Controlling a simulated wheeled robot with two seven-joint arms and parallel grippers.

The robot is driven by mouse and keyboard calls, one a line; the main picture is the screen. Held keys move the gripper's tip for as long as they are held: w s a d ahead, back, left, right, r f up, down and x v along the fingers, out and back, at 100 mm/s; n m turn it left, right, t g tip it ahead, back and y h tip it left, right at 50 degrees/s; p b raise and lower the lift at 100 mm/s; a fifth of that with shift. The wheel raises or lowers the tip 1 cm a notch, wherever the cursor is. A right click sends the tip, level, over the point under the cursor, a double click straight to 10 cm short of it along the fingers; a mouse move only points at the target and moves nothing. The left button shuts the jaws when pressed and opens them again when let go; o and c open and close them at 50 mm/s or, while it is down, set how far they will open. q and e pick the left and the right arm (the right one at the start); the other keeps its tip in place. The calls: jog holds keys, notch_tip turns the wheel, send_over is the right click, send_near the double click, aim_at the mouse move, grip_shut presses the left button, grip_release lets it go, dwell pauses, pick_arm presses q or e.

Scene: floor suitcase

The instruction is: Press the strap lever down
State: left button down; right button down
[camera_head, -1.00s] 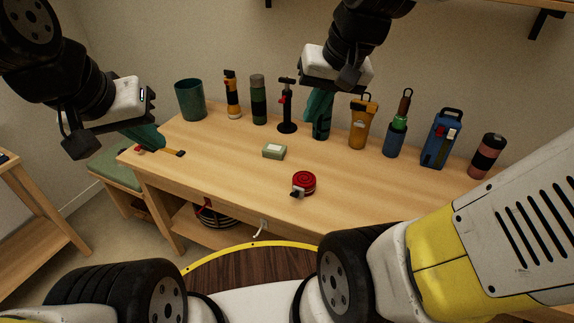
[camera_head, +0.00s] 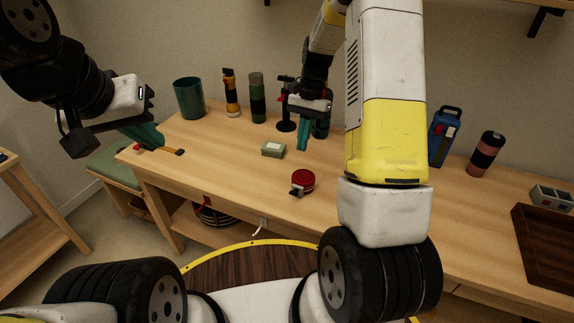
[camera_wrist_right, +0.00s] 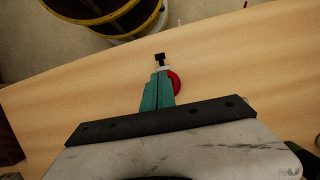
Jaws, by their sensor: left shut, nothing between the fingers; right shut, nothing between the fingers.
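The red coiled strap (camera_head: 304,181) lies on the wooden table (camera_head: 235,165), near its front edge. Its dark lever (camera_head: 296,191) is on the front left side. My right gripper (camera_head: 303,149) is shut and empty, pointing down above the table behind the strap. In the right wrist view its teal fingers (camera_wrist_right: 157,92) are together and partly cover the red strap (camera_wrist_right: 174,82); the black lever (camera_wrist_right: 160,58) shows beyond the tips. I cannot tell the lever's angle. My left gripper (camera_head: 160,146) is shut and empty by the table's left end.
A green cup (camera_head: 189,98), a yellow-black flashlight (camera_head: 231,95) and several bottles and tools line the back. A dark wooden tray (camera_head: 545,245) is at the right.

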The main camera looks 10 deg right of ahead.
aim_at(294, 191)
jog(key=x, duration=1.4)
jog(key=shift+s+a+t+h, duration=0.25)
jog(key=shift+t+h, duration=0.15)
jog(key=shift+t, duration=0.1)
dwell(0.4)
jog(key=shift+s+a+f+t+h, duration=0.25)
jog(key=shift+t+h, duration=0.15)
jog(key=shift+t, duration=0.2)
jog(key=shift+s+f, duration=0.15)
jog(key=shift+f, duration=0.05)
jog(key=shift+w+d+r, duration=0.25)
jog(key=shift+w+d, duration=0.2)
jog(key=shift+w, duration=0.15)
jog(key=shift+r, duration=0.1)
